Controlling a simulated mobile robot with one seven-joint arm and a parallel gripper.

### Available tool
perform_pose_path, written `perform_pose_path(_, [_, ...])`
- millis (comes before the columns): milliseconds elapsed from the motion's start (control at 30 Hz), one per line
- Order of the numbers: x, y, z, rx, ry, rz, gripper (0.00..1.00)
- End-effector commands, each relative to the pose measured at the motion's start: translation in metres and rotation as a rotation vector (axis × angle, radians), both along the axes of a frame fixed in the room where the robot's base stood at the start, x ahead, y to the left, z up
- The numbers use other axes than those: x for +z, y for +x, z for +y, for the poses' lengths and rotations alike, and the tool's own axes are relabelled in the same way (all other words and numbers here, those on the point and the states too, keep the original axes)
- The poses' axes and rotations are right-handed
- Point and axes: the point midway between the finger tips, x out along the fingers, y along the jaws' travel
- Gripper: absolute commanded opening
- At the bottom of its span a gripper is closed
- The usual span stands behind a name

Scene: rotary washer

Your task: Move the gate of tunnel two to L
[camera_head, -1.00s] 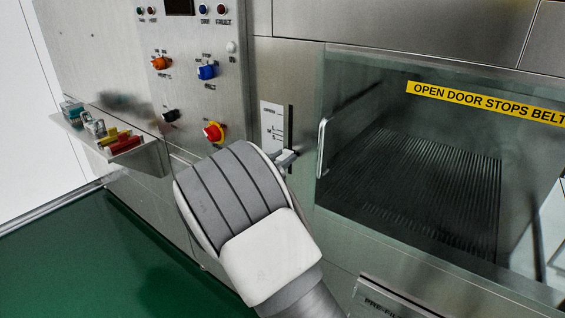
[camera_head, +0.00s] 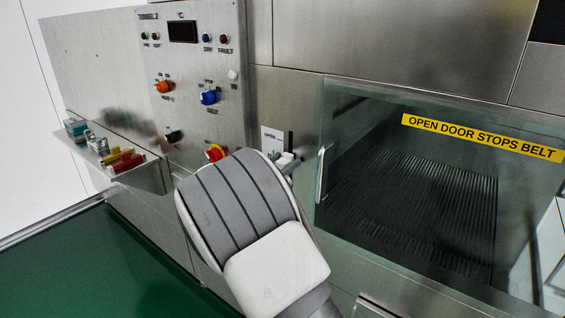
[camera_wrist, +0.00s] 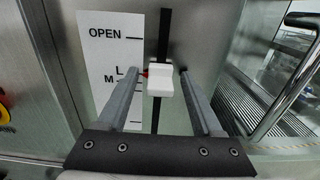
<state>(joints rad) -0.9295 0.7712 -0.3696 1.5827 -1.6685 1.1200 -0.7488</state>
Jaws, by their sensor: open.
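The gate handle of tunnel two is a white block (camera_wrist: 160,80) on a dark vertical slot in the steel wall, in the wrist view. A small red pointer on its left side is near the L and M marks, closest to L. The white scale card (camera_wrist: 108,50) reads OPEN at the top, with L and M below. My gripper (camera_wrist: 162,74) is open, with one finger on each side of the handle; I cannot tell whether either touches it.
A glass door (camera_head: 430,190) with a metal door handle (camera_head: 323,172) is close right of the slot. The TUNNEL 2 control panel (camera_head: 195,110), with coloured knobs, is to the left. A small shelf (camera_head: 140,178) with coloured items sticks out farther left.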

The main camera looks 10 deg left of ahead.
Motion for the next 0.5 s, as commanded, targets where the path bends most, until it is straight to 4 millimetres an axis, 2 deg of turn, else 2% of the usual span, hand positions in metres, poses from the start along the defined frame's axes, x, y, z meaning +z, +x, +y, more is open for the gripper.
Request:
perform_pose_path(167, [-0.001, -0.003, 0.002, 0.001, 0.0, 0.001, 0.68])
perform_pose_path(267, [0.0, -0.012, 0.008, 0.002, 0.0, 0.001, 0.68])
perform_pose_path(500, [0.0, -0.058, 0.035, 0.005, 0.0, 0.002, 0.68])
